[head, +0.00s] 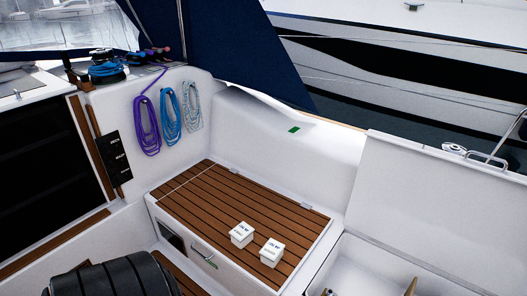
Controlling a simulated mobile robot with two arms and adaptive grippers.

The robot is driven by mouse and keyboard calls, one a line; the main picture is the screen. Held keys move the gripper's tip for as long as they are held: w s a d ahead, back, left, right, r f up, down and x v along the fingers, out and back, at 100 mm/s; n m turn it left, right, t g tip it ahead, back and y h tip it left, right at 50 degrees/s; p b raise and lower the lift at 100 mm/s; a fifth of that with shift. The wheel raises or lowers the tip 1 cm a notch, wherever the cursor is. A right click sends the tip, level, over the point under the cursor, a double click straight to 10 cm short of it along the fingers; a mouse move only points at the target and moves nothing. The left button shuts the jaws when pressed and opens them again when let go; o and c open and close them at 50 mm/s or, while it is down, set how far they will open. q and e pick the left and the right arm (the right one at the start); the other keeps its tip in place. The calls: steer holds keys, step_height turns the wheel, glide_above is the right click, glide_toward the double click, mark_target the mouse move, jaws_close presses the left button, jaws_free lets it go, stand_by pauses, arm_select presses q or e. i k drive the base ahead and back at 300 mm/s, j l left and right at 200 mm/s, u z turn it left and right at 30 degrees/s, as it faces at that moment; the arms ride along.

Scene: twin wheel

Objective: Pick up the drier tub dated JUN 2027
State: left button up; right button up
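Two small white tubs stand close together on the slatted teak seat. The left tub (242,235) is slightly farther back, and the right tub (272,253) is nearer the seat's front right. Both have dark print on top that is too small to read, so I cannot tell which is dated JUN 2027. Neither of my grippers is in view.
The teak seat (215,205) is otherwise clear. An open white locker (365,262) lies to its right, its raised lid (435,205) beside it. Purple (147,128), blue (170,118) and grey (192,107) rope coils hang behind. A dark ribbed shape (112,278) fills the lower left.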

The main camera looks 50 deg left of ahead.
mark_target(242, 235)
steer(key=k+j+z, duration=0.1)
steer(key=j, duration=0.3)
steer(key=k+j+z, duration=0.15)
steer(key=j, duration=0.25)
steer(key=j+z, duration=0.1)
steer(key=j, duration=0.3)
steer(key=k+j+z, duration=0.1)
steer(key=j, duration=0.25)
steer(key=k+j+z, duration=0.25)
steer(key=k+j, duration=0.15)
steer(key=j, duration=0.3)
